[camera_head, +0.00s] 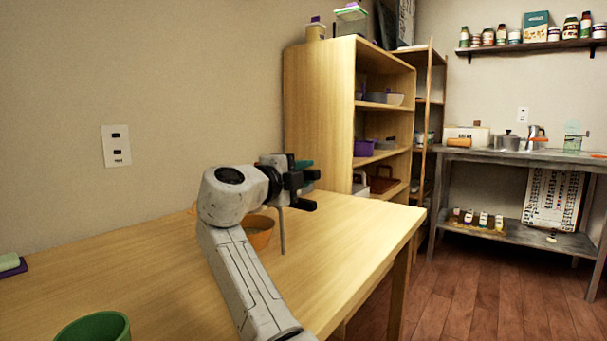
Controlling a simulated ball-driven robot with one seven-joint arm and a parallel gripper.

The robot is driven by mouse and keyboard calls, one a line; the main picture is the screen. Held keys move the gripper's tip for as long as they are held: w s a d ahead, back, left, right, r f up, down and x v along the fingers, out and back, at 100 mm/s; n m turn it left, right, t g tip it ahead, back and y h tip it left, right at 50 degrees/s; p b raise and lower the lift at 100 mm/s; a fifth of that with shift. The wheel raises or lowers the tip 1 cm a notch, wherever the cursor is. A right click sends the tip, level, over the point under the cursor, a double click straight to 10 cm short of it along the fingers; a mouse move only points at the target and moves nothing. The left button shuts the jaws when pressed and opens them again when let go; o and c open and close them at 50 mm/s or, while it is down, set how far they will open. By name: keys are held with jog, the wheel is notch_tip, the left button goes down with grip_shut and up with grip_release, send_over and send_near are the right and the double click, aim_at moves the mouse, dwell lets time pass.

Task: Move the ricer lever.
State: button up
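My gripper (309,191) is above the far part of the wooden table, its black fingers pointing right. The fingers look spread apart, with nothing clearly visible between them. A thin grey upright bar (282,232) shows just below my gripper and reaches down toward the table. It may be part of the ricer, but I cannot tell, nor whether my gripper touches it. A teal piece (303,164) shows just behind the fingers; what it belongs to is unclear. No whole ricer or lever can be made out, and my arm hides part of this area.
An orange bowl (261,232) sits on the wooden table (160,255), partly behind my arm. A green cup (95,327) stands at the near left. A wooden shelf (318,110) stands beyond the table; floor is clear at right.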

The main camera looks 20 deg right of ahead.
jog(key=o, duration=0.4)
jog(key=shift+c, duration=0.2)
jog(key=s+r+p, duration=0.1)
jog(key=r, duration=0.2)
jog(key=s+r+p, duration=0.1)
jog(key=s+r, duration=0.1)
jog(key=r, duration=0.1)
jog(key=s+r+p, duration=0.1)
jog(key=r, duration=0.2)
jog(key=shift+s, duration=0.35)
jog(key=s+r+p, duration=0.2)
jog(key=s+r, duration=0.2)
jog(key=s, duration=0.5)
jog(key=shift+s, duration=0.15)
jog(key=shift+c, duration=0.5)
